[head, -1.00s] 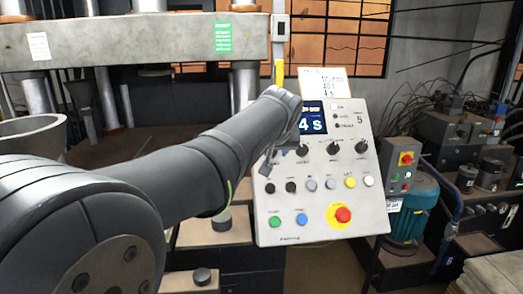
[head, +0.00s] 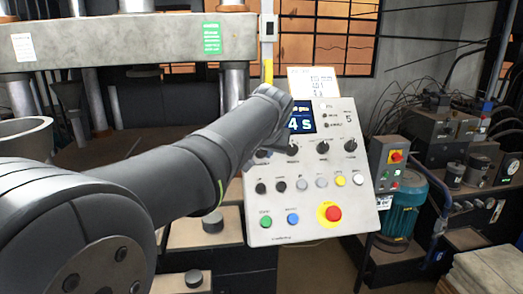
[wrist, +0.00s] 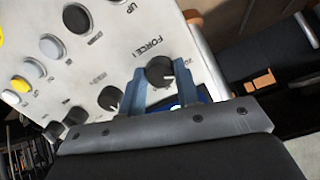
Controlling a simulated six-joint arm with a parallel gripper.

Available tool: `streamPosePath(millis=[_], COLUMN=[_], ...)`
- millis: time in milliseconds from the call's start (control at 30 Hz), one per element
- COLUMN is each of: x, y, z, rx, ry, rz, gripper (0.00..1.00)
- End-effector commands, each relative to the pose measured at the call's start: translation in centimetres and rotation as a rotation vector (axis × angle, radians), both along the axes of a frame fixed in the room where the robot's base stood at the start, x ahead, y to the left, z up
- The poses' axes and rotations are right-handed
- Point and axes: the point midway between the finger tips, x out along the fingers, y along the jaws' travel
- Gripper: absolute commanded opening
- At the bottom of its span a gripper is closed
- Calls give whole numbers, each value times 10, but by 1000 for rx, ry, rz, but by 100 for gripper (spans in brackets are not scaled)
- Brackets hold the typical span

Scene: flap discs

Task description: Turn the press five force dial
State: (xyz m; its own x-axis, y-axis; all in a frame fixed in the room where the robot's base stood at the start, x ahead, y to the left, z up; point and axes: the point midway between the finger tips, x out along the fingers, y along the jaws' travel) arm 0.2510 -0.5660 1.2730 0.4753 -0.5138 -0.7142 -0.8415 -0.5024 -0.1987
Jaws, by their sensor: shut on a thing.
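The grey control panel (head: 290,190) stands tilted, with a large 5 at its upper right and a screen (head: 301,116) reading 4 S, partly covered by my arm. In the wrist view, the black force dial (wrist: 158,68) with a white pointer mark sits beside the lettering FORCE. My gripper (wrist: 163,76) has its blue fingers on either side of this dial and is shut on it. In the head view my arm's end hides most of the gripper and the dial at the panel's left edge.
More black dials (head: 322,147) lie in the same row. Below are several coloured buttons and a red emergency stop (head: 333,213) on yellow. A small grey box (head: 388,165) and a teal motor (head: 402,205) stand to the right. A heavy press beam (head: 130,40) crosses behind my arm.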

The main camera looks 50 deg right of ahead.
Motion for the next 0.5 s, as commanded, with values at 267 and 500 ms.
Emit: streamPosePath(millis=[267,500], x=[0,0], y=[0,0], z=[0,0], rx=[142,261], ry=[-141,-259], rz=[-169,-308], gripper=[7,7])
